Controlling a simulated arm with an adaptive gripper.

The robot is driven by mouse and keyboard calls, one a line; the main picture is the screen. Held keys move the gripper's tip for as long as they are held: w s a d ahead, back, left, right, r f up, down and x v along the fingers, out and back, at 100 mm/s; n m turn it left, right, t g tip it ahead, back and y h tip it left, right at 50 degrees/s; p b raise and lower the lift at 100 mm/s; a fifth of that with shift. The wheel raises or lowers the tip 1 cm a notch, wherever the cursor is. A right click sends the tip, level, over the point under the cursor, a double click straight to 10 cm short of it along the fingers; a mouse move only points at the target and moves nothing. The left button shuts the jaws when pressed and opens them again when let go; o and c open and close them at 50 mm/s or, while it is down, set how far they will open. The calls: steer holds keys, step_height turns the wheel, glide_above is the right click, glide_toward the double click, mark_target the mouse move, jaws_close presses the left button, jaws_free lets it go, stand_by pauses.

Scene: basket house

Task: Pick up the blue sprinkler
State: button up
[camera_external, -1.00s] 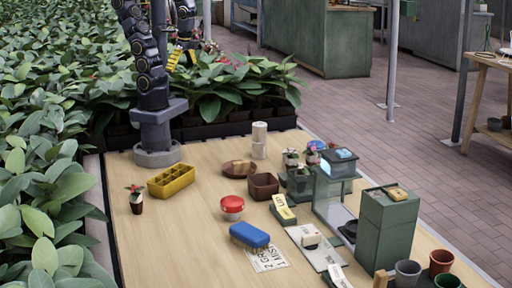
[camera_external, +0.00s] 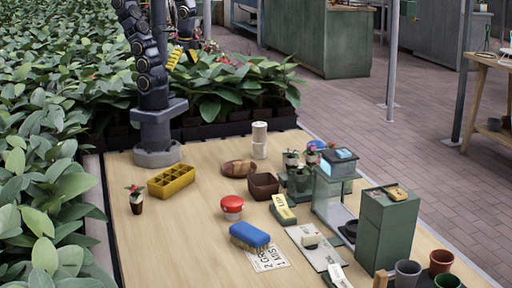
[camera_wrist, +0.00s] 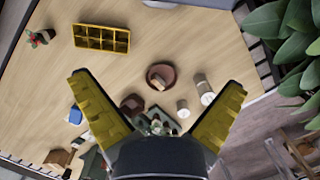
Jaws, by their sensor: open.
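A blue-topped, brush-like block with a tan underside (camera_external: 249,235) lies on the wooden table, partly over a printed white card. A second, smaller blue object (camera_external: 318,145) sits behind the potted plants near the table's far right edge, mostly hidden. I cannot tell for sure which is the sprinkler. In the wrist view a blue patch (camera_wrist: 75,115) shows left of my left finger. My gripper (camera_wrist: 158,85) is open and empty, its yellow fingers spread wide above the table. In the external view my gripper (camera_external: 183,62) is high at the back, in front of the plants.
A yellow compartment tray (camera_external: 171,181), a potted flower (camera_external: 136,200), a red-lidded tin (camera_external: 232,207), a brown square pot (camera_external: 264,186) and a brown dish (camera_external: 239,168) stand around. A tall green box (camera_external: 387,230) stands at the right. The table's front left is clear.

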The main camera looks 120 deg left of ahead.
steer(key=w+a+m, duration=0.4)
steer(key=w, duration=0.9)
steer(key=m+t+y, duration=0.1)
steer(key=m, duration=0.8)
glide_toward(316, 141)
steer(key=f, duration=0.5)
steer(key=shift+s+a+f, duration=0.15)
steer(key=shift+s+a, duration=0.15)
steer(key=shift+s, duration=0.05)
step_height(316, 141, down, 3)
steer(key=shift+a+r+m, duration=0.15)
steer(key=shift+r+m, duration=0.1)
steer(key=shift+m, duration=0.05)
step_height(316, 141, down, 5)
steer(key=shift+w+f, duration=0.1)
steer(key=shift+f, duration=0.1)
steer(key=c, duration=1.2)
